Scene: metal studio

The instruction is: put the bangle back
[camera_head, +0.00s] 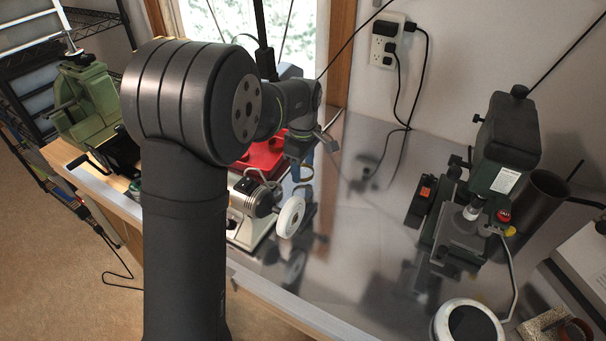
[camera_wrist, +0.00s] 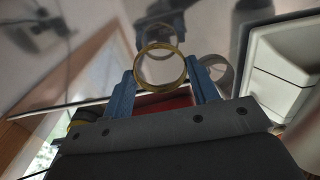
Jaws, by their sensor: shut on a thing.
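The bangle (camera_wrist: 161,88) is a thin golden ring. In the wrist view it stands upright between the two blue fingers of my gripper (camera_wrist: 162,78), which is shut on it. Its round opening faces the camera. In the head view my gripper (camera_head: 303,172) hangs over the metal bench beside a red thing (camera_head: 266,158); the bangle cannot be made out there. A mirrored ring and blue fingers show in the shiny bench top behind the bangle. I cannot tell where the bangle's own place is.
A bench grinder with a white wheel (camera_head: 291,217) stands close in front of my gripper. A dark green drill press (camera_head: 506,150) stands at the right, with a round white-rimmed thing (camera_head: 439,325) nearer. The metal bench top (camera_head: 355,240) between them is clear.

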